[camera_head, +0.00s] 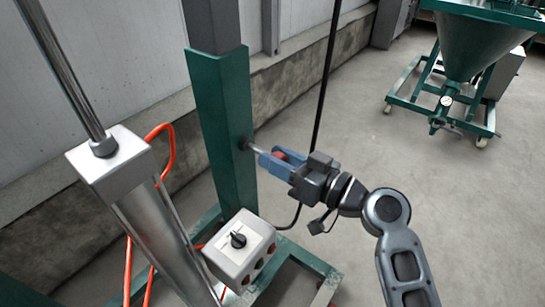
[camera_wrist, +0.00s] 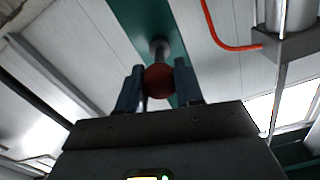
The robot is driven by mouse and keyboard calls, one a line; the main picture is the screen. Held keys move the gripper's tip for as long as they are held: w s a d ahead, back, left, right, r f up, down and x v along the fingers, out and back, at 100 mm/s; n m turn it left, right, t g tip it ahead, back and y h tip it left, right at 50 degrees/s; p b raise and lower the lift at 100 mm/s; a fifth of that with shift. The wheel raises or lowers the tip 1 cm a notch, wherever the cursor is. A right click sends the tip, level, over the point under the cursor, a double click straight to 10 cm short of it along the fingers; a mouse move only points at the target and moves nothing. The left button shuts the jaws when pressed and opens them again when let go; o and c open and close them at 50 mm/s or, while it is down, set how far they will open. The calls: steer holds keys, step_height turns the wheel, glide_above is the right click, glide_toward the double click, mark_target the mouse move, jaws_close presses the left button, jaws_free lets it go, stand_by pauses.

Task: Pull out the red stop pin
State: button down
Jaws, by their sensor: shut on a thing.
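The red stop pin (camera_wrist: 159,80) has a round red knob and a grey metal shaft. In the wrist view the shaft meets a collar on the green post (camera_wrist: 140,20). My gripper (camera_wrist: 158,82) is shut on the red knob, with one blue finger on each side. In the head view the knob shows as a bit of red (camera_head: 279,155) between the blue fingers of my gripper (camera_head: 277,161). The shaft (camera_head: 257,150) runs left from the fingers to the collar on the green post (camera_head: 222,110). How deep the shaft sits in the post is hidden.
A grey control box (camera_head: 240,250) with a black knob sits below my gripper. A metal cylinder (camera_head: 150,220) with an orange hose (camera_head: 172,150) stands at left. A black cable (camera_head: 324,80) hangs behind my wrist. A green hopper on wheels (camera_head: 470,45) stands far right. Floor between is clear.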

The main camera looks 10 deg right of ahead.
steer(key=shift+d, duration=0.15)
steer(key=c, duration=0.8)
jaws_free()
steer(key=shift+s, duration=0.1)
steer(key=shift+o, duration=0.2)
steer(key=b+v, duration=0.1)
steer(key=v, duration=0.7)
steer(key=shift+r, duration=0.1)
